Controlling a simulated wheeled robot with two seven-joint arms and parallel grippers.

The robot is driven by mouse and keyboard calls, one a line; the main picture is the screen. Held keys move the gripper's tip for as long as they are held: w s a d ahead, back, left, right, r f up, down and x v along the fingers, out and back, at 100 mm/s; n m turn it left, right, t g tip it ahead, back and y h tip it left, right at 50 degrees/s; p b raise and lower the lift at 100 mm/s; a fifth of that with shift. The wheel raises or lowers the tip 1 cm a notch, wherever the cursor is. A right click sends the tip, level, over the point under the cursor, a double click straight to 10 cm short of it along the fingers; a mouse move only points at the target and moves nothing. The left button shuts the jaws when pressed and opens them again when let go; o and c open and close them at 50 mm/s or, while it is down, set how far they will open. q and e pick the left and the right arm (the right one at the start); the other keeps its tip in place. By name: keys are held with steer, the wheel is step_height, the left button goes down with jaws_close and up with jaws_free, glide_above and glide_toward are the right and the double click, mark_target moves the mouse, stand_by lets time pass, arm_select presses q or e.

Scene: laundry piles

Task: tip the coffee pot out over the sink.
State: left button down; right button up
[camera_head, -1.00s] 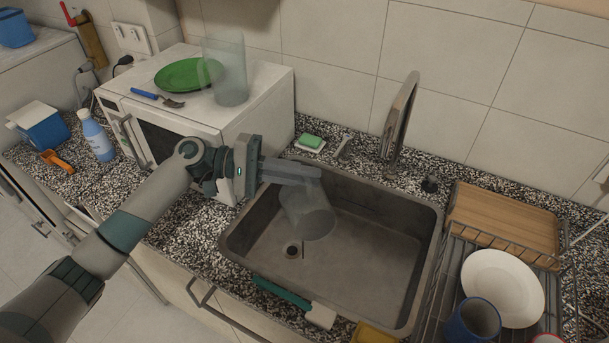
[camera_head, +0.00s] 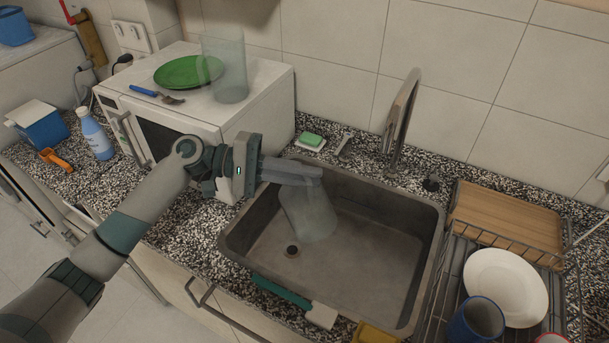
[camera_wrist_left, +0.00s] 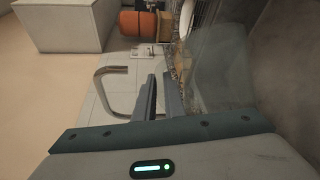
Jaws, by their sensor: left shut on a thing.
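A clear, see-through pot (camera_head: 308,215), which I take for the coffee pot, hangs over the left part of the grey sink (camera_head: 385,265). My left gripper (camera_head: 300,172) comes in from the left above the sink's left rim and is shut on the pot near its upper end. The pot leans, with its lower end toward the lower right, above the drain side of the basin. No liquid can be made out in it or below it. In the left wrist view the gripper fingers (camera_wrist_left: 158,98) show, with the blurred clear pot (camera_wrist_left: 225,75) beside them. My right gripper is not in view.
A microwave (camera_head: 255,95) with a green plate (camera_head: 188,72) and a clear cylinder (camera_head: 226,68) stands left behind the sink. The tap (camera_head: 402,115) rises at the back. A dish rack (camera_head: 440,285) with a plate and mug stands right. A teal-handled brush (camera_head: 285,293) lies along the front rim.

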mark_target(318, 222)
arm_select(q)
steer(key=shift+s, duration=0.1)
stand_by(0.3)
steer(key=shift+s, duration=0.1)
